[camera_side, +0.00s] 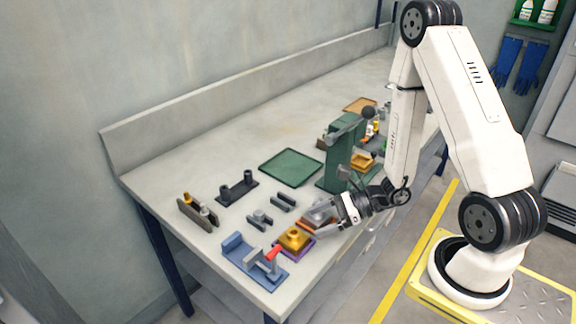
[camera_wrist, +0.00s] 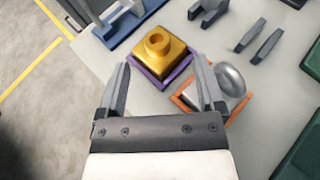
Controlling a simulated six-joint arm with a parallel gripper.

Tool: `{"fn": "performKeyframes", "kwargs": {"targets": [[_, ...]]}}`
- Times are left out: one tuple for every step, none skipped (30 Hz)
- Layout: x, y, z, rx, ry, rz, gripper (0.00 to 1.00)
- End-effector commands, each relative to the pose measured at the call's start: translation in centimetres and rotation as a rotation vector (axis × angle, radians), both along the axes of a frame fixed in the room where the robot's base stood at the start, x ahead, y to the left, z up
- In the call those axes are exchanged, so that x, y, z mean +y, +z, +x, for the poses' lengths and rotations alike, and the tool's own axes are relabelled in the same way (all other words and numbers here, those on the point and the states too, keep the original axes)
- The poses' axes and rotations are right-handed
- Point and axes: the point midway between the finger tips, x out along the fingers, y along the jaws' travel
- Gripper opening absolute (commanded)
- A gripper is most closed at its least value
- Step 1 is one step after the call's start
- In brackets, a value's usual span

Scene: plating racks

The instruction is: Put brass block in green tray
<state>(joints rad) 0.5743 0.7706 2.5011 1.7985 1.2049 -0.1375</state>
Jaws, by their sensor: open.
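The brass block (camera_side: 294,238) is a gold square block with a stepped top and a round knob with a hole. It sits on a purple tray (camera_side: 303,251) near the bench's front edge. In the wrist view the brass block (camera_wrist: 158,54) and the purple tray (camera_wrist: 163,79) lie ahead of and between my fingers. My gripper (camera_side: 322,220) is open and empty, just right of the block; its fingers (camera_wrist: 163,80) also show in the wrist view. The green tray (camera_side: 291,167) lies flat and empty farther back on the bench.
An orange tray (camera_wrist: 188,101) with a silver domed block (camera_wrist: 229,82) sits close beside my right finger. A blue fixture with a red handle (camera_side: 256,262) stands left of the block. Dark grey clamp pieces (camera_side: 259,219) lie behind. A tall green press (camera_side: 341,150) stands right of the green tray.

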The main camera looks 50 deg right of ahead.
Motion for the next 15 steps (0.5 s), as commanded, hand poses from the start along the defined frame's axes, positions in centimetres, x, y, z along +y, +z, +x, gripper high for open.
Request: {"fn": "performKeyframes", "kwargs": {"targets": [[-0.23, 0.14, -0.19, 0.0, -0.001, 0.0, 0.87], [-0.33, 0.19, -0.28, 0.0, -0.001, 0.0, 0.87], [-0.44, 0.24, -0.38, 0.0, -0.002, -0.001, 0.87], [-0.5, 0.27, -0.44, 0.001, -0.001, 0.0, 0.87], [-0.54, 0.3, -0.51, 0.0, -0.001, -0.001, 0.87], [-0.58, 0.32, -0.56, 0.001, 0.0, -0.001, 0.87], [-0.6, 0.34, -0.59, 0.001, 0.001, 0.0, 0.87], [-0.61, 0.35, -0.61, 0.001, 0.001, 0.0, 0.87], [-0.62, 0.35, -0.63, 0.001, 0.001, 0.0, 0.87], [-0.62, 0.36, -0.64, 0.001, 0.001, 0.0, 0.87], [-0.62, 0.36, -0.64, 0.001, 0.001, 0.0, 0.87], [-0.62, 0.35, -0.63, 0.001, 0.001, 0.0, 0.87], [-0.62, 0.35, -0.63, 0.001, 0.001, 0.0, 0.87], [-0.62, 0.35, -0.63, 0.001, 0.001, 0.0, 0.87], [-0.62, 0.35, -0.63, 0.001, 0.001, 0.0, 0.87]]}}
